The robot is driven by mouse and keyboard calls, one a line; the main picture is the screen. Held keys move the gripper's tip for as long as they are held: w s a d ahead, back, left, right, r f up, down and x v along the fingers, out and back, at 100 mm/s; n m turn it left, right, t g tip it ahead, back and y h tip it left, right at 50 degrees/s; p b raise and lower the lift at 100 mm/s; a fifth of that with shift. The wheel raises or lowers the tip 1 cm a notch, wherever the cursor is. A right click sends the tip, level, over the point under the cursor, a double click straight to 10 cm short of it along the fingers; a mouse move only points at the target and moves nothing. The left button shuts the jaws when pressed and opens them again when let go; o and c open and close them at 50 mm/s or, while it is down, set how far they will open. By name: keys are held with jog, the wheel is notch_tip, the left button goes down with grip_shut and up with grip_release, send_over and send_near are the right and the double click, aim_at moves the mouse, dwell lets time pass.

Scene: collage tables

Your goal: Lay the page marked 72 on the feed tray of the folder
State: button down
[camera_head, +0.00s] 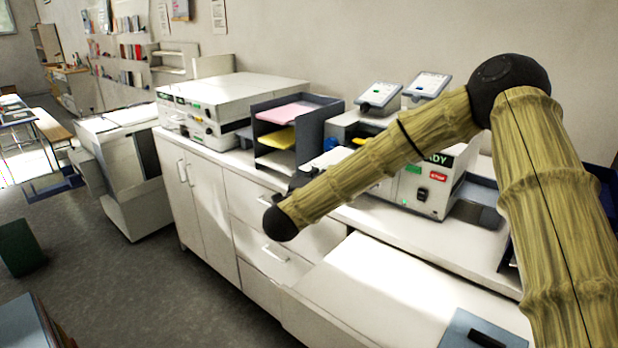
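A white machine with a label ending in "DY" (430,190), a green light and a red button stands on the counter, partly behind my arm; I cannot tell if it is the folder. A pale flat piece (332,157) shows at its left, just behind my forearm; I cannot tell whether it is a tray or a page. No number 72 is readable anywhere. My arm reaches from the right edge to a dark wrist joint above the cabinet front. Dark parts near the wrist may belong to my gripper, but its fingers are not distinguishable.
A three-level sorter (285,130) holds pink and yellow paper. A long white machine (225,100) stands left of it. Two tilted screens (380,96) stand behind my forearm. A grey-white copier (125,165) stands at left. The near white surface (375,285) is largely bare.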

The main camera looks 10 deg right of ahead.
jog(key=w+d+f, duration=0.3)
jog(key=w+d, duration=0.3)
jog(key=w, duration=0.1)
jog(key=shift+w+d+f+p, duration=0.2)
jog(key=shift+d+p, duration=0.15)
dwell(0.5)
jog(key=c, duration=2.2)
grip_release()
jog(key=o, duration=0.6)
jog(key=shift+o, duration=0.2)
